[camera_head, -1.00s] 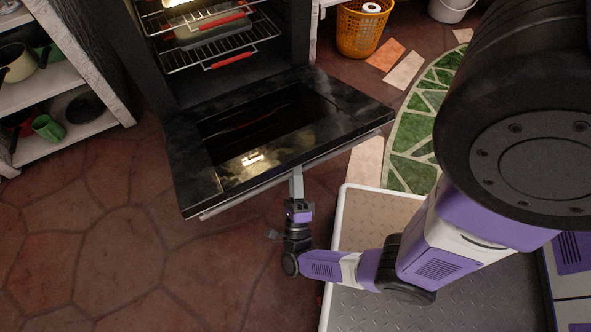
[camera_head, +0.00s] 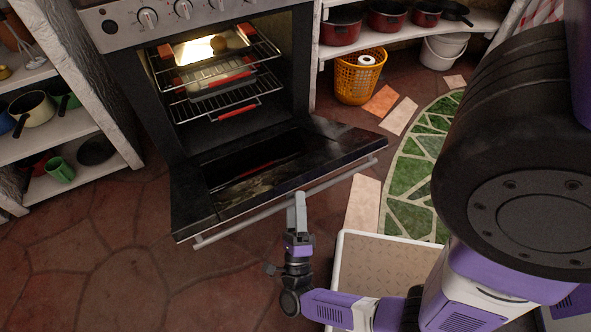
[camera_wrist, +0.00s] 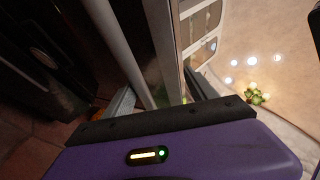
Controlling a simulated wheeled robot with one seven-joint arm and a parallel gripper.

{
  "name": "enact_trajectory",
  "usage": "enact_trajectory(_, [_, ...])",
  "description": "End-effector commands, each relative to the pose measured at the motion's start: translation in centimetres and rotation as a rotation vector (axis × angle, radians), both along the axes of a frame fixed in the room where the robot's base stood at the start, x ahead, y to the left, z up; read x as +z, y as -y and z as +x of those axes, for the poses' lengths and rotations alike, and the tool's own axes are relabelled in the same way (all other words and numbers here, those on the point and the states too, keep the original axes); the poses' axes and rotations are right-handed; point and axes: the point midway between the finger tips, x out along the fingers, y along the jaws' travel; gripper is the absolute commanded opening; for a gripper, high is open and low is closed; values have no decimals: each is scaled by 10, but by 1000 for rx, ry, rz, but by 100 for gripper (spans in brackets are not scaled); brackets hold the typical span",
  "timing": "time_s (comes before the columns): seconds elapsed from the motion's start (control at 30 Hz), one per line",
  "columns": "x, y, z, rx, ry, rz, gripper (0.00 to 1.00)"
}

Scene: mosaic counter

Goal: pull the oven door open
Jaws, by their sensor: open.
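The oven door (camera_head: 290,188) is swung down and wide open in front of the oven (camera_head: 150,100), its dark inner glass facing up. Its long metal handle (camera_head: 250,222) runs along the outer edge and also shows in the wrist view (camera_wrist: 115,40). My gripper (camera_head: 297,200) is at the middle of the handle, on the near side of the door. In the wrist view my gripper (camera_wrist: 163,97) has its two fingers apart, with the handle and door edge running between them. Whether the fingers touch either one is unclear.
Two wire racks (camera_head: 225,80) with a tray sit inside the lit oven. An orange basket (camera_head: 357,80) and green mosaic floor (camera_head: 415,165) lie to the right. White shelves (camera_head: 65,130) with pots stand at left. Stone floor in front left is clear.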

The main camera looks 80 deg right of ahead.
Motion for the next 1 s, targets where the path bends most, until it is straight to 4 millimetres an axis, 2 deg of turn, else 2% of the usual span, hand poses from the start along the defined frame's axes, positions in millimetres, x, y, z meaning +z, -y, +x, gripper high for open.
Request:
enact_trajectory(0.03, [21,-2,-3,-3,7,-11,39])
enact_trajectory(0.07, [28,-2,-3,-3,7,-11,42])
enact_trajectory(0.2, [59,-3,-3,-2,6,-9,68])
enact_trajectory(0.4, [92,-4,-2,2,4,-9,68])
enact_trajectory(0.5, [102,-5,-1,4,5,-7,68])
enact_trajectory(0.9, [110,-5,0,9,7,-6,68])
enact_trajectory(0.93, [91,5,13,47,-47,61,68])
enact_trajectory(1.0, [90,5,13,47,-47,62,68])
